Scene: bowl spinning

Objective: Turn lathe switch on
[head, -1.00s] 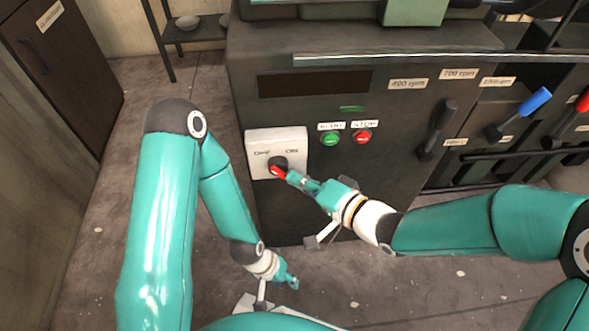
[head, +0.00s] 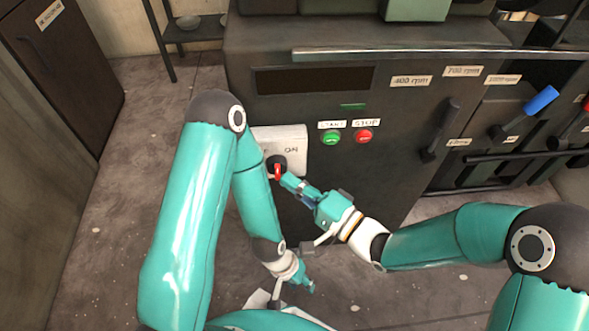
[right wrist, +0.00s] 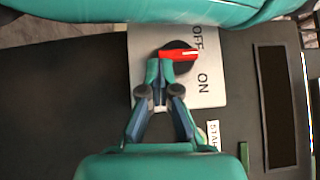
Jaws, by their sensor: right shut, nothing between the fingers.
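The lathe switch (head: 277,171) is a black round knob with a red bar on a white plate (head: 292,136) marked OFF and ON. In the head view the bar stands about upright. In the right wrist view the red bar (right wrist: 178,54) has its white-marked end between OFF and ON, nearer OFF. My right gripper (head: 288,181) is shut and empty, its tips at the bar's lower end; whether they touch it I cannot tell. The tips also show in the right wrist view (right wrist: 160,70). My left gripper (head: 308,287) hangs low, away from the switch; its jaws are unclear.
A green START button (head: 331,138) and a red STOP button (head: 363,137) sit right of the plate. Black, blue (head: 538,100) and red-handled levers stand farther right. My left arm covers the plate's left part in the head view. A shelf (head: 190,34) stands behind.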

